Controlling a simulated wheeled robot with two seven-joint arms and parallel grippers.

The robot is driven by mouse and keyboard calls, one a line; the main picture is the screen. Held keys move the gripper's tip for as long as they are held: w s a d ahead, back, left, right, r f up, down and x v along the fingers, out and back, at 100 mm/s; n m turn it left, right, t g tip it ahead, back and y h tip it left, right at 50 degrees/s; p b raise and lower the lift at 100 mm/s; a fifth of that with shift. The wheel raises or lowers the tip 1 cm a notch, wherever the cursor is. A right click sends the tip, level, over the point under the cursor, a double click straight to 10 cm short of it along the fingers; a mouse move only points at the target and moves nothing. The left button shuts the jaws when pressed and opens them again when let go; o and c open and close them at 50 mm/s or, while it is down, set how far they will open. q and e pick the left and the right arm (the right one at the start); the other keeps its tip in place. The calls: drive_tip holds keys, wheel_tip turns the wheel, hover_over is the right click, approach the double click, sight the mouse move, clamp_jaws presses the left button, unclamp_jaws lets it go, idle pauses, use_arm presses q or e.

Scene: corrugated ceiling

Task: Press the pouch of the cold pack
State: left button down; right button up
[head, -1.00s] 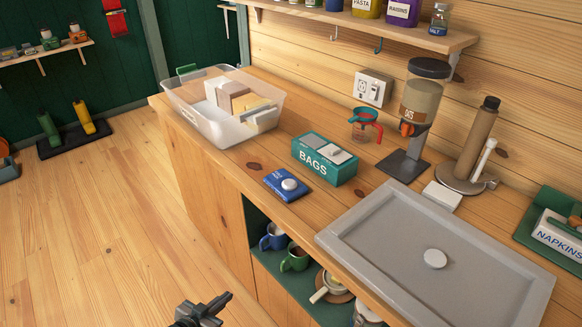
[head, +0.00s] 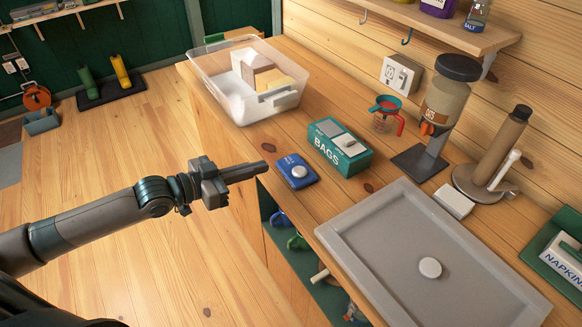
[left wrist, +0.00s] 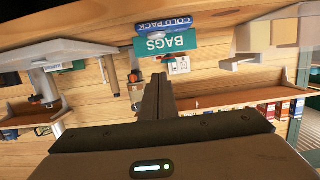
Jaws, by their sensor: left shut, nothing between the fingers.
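The cold pack (head: 288,163) is a small blue pack with a round white pouch (head: 299,172) on top. It lies flat on the wooden counter near its front edge, just in front of the green bags box. My left gripper (head: 264,166) is shut and empty, its fingertips a little left of the cold pack, seemingly apart from it. In the left wrist view the shut fingers (left wrist: 158,82) point towards the bags box, and the blue cold pack (left wrist: 163,24) shows upside down at the top. My right gripper is not in view.
The green bags box (head: 352,160) stands right behind the cold pack. A clear bin (head: 214,90) holds several blocks at the back left. A grey tray (head: 345,225) lies at the right.

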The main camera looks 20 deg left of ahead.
use_arm(q)
drive_tip(key=shift+w+d, duration=0.1)
drive_tip(key=p, duration=0.4)
hover_over(290, 178)
drive_tip(key=shift+s+a+f, duration=0.2)
drive_tip(key=shift+f, duration=0.6)
drive_tip(key=f, duration=0.3)
drive_tip(key=shift+w+d+f, duration=0.15)
drive_tip(key=shift+w+d, duration=0.05)
drive_tip(key=shift+w, duration=0.05)
drive_tip(key=shift+f, duration=0.65)
